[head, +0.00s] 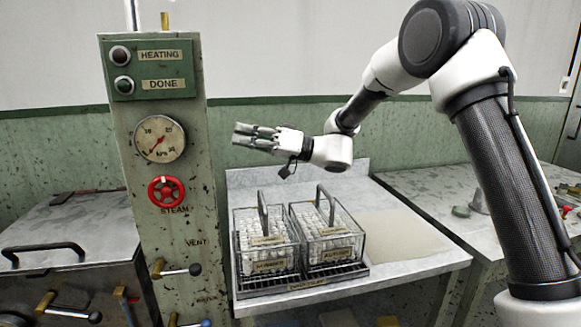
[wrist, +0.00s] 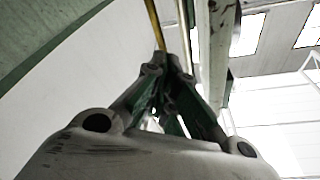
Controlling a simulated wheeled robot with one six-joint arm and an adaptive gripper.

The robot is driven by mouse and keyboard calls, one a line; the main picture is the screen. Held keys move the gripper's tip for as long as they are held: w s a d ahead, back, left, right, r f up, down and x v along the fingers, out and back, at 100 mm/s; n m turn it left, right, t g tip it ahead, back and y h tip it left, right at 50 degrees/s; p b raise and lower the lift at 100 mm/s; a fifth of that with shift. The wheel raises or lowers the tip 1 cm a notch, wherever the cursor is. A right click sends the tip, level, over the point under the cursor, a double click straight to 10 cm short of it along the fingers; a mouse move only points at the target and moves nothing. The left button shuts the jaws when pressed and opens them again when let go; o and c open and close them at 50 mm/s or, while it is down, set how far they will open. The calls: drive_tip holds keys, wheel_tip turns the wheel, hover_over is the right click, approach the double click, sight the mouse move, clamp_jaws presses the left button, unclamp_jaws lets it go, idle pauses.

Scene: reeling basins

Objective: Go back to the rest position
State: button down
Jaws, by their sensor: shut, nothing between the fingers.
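My gripper (head: 240,135) is at the upper middle of the head view, pointing left toward the green control post. It is shut and empty, held in the air above the baskets and touching nothing that I can see. In the wrist view the fingers of my gripper (wrist: 172,75) come together at their tips. My arm reaches in from the right side of the head view.
The green control post (head: 190,215) with a gauge (head: 159,139) and red valve wheel (head: 166,191) stands left of my gripper. Two wire baskets (head: 327,240) of white pieces sit on a drip tray (head: 300,283) on the metal table (head: 425,262). The table's right part is clear.

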drive_tip(key=s+d+f+m+t+h, duration=0.1)
drive_tip(key=s+d+f+m+h, duration=0.3)
drive_tip(key=s+d, duration=0.6)
drive_tip(key=s+d+f+m+h, duration=0.1)
drive_tip(key=s+d+h, duration=0.65)
drive_tip(key=d, duration=0.45)
drive_tip(key=s+d+f+m+t+h, duration=0.1)
drive_tip(key=s+d+m+t+h, duration=0.1)
drive_tip(key=d, duration=1.1)
drive_tip(key=s+d+f+m+t+h, duration=0.1)
drive_tip(key=s+d+m+t+h, duration=0.2)
drive_tip(key=d, duration=0.9)
drive_tip(key=s+m+h, duration=0.2)
drive_tip(key=s+h, duration=0.2)
drive_tip(key=s, duration=0.1)
drive_tip(key=shift+s+d+f, duration=0.15)
drive_tip(key=shift+d+f, duration=0.1)
drive_tip(key=shift+d, duration=0.1)
drive_tip(key=shift+a, duration=0.1)
